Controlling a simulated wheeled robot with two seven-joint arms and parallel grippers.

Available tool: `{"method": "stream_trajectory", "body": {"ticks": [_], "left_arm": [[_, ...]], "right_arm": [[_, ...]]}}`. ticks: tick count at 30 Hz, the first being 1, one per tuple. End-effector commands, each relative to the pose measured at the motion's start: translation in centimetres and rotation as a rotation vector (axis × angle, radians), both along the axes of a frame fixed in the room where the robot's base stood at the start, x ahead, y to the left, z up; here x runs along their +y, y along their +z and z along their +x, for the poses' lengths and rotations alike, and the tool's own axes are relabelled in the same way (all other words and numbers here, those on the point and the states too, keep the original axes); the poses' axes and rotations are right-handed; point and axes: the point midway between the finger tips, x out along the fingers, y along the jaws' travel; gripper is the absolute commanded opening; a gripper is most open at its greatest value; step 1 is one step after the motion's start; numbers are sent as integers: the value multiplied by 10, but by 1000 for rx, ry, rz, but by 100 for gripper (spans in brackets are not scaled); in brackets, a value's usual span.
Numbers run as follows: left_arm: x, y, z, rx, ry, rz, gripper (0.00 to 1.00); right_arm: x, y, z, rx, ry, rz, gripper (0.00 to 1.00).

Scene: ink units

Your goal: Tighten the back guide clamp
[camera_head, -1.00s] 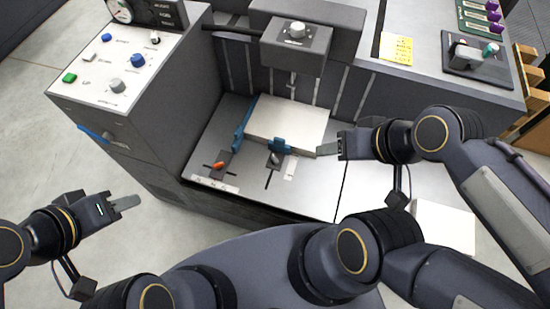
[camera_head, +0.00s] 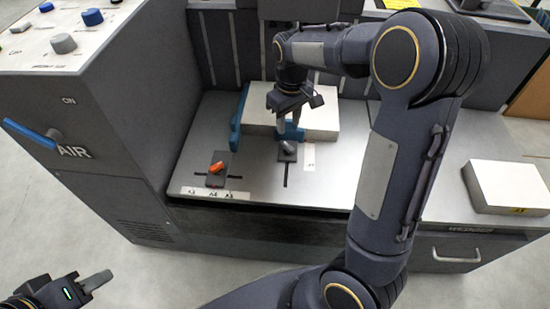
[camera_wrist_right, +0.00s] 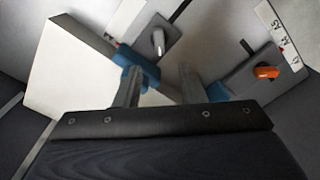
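The clamp with a grey lever (camera_head: 287,146) sits on a dark block over a slot, in front of the small blue guide at the near edge of the white paper stack (camera_head: 323,122). In the right wrist view, the grey lever (camera_wrist_right: 158,42) stands out from its block, beyond my fingertips. No label marks it as the back guide clamp. My right gripper (camera_head: 290,120) points down just above and behind this lever. Its fingers (camera_wrist_right: 160,85) are apart, with nothing gripped between them. My left gripper (camera_head: 95,281) hangs at the lower left, away from the machine; its finger gap is unclear.
A second clamp with an orange lever (camera_head: 217,167) sits to the left, beside the long blue guide (camera_head: 239,118). A control cabinet (camera_head: 110,110) walls the feed table on the left. Another paper stack (camera_head: 510,187) lies at the right.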

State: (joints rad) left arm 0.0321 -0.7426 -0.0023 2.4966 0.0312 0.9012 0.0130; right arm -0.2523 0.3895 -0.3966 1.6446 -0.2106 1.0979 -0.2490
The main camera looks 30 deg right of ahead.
Motion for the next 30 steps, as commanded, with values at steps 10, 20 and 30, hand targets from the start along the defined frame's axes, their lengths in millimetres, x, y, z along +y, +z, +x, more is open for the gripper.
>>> {"method": "stream_trajectory", "body": {"ticks": [10, 20, 30], "left_arm": [[0, -23, 0, -1, 0, 0, 36], [0, -38, 0, 0, 0, 0, 36], [0, -38, 0, 0, 0, 0, 36]], "right_arm": [[0, -48, 3, 11, 10, -14, 36], [-1, -83, 3, 8, 8, -13, 36], [-1, -84, 3, 7, 8, -13, 31]]}}
